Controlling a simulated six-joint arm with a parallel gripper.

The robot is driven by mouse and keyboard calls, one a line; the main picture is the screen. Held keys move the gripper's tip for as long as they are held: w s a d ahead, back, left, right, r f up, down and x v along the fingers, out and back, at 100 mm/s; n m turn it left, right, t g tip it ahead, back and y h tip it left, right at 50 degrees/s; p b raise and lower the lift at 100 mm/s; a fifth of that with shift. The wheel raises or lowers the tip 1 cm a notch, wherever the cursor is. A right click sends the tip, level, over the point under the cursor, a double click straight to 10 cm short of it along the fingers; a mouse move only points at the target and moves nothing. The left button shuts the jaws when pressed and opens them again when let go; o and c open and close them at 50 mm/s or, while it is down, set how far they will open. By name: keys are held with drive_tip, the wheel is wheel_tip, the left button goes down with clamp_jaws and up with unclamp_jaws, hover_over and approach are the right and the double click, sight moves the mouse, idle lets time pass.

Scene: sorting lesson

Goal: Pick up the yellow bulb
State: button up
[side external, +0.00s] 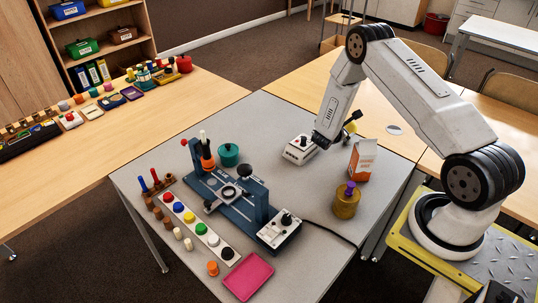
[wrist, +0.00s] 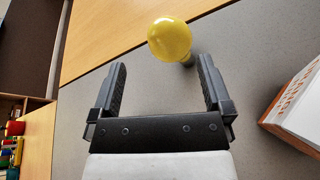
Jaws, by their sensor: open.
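The yellow bulb (wrist: 170,39) shows in the wrist view just past my fingertips, a little right of the middle between them. Part of its grey base shows beneath it. In the side external view, the yellow bulb (side external: 357,115) is a small yellow patch beside the dark end of my arm, partly hidden. My gripper (wrist: 160,75) is open, with empty space between its two black fingers. In the side view my gripper (side external: 348,129) is small and partly hidden by my wrist.
An orange and white carton (side external: 362,160) stands close to my gripper; it also shows at the right of the wrist view (wrist: 300,108). A brass pot (side external: 346,204) stands nearer the front.

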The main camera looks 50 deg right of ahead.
sight(349, 128)
drive_tip(key=shift+f, duration=1.4)
drive_tip(key=shift+x, duration=3.95)
drive_tip(key=c, duration=0.7)
drive_tip(key=shift+r, duration=0.2)
drive_tip(key=shift+r, duration=4.85)
